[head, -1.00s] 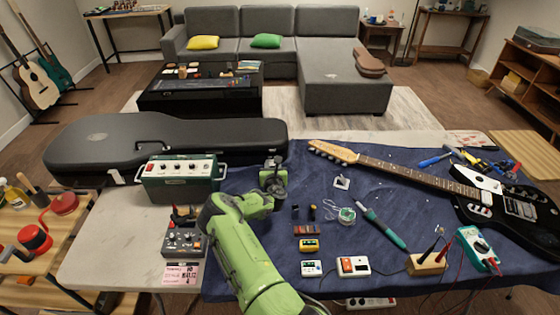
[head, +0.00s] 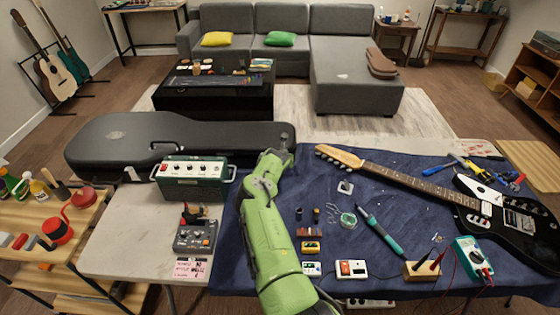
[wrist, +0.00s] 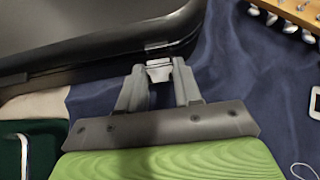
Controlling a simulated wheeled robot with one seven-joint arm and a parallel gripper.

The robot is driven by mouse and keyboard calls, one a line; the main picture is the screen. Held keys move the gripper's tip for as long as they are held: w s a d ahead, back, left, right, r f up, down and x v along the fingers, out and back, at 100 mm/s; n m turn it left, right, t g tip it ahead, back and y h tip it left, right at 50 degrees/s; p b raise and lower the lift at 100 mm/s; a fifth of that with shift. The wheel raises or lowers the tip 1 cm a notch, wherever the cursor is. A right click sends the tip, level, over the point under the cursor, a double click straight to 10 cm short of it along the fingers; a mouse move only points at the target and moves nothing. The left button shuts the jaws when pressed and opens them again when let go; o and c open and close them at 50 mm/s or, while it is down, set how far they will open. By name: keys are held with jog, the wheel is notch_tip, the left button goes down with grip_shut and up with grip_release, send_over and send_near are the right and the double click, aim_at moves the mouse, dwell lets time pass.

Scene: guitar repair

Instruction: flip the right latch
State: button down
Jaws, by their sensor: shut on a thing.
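The black guitar case (head: 110,138) lies closed at the back left of the workbench. In the wrist view the case (wrist: 60,40) fills the upper left, with the seam between lid and base along its front. A small silver latch (wrist: 158,70) sits on that front edge near the case's right end. My gripper (wrist: 158,76) has its two grey fingers on either side of the latch, shut on it. In the head view my green arm reaches to the right end of the case, and the arm hides the fingers and that latch.
A green amplifier (head: 192,178) stands left of my arm, in front of the case. The guitar headstock (head: 335,155) lies to the right on the blue cloth (head: 310,190). A pedal (head: 196,236) stands nearer the front.

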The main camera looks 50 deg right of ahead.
jog(key=shift+d+r, duration=0.15)
jog(key=shift+r, duration=0.05)
jog(key=c, duration=0.8)
grip_release()
jog(key=shift+f, duration=0.1)
jog(key=shift+o, duration=0.2)
jog(key=p+v, duration=0.3)
jog(key=v, duration=1.2)
jog(key=shift+s+a+p, duration=0.2)
jog(key=shift+a+p, duration=0.1)
jog(key=shift+p, duration=0.1)
jog(key=shift+c, duration=0.2)
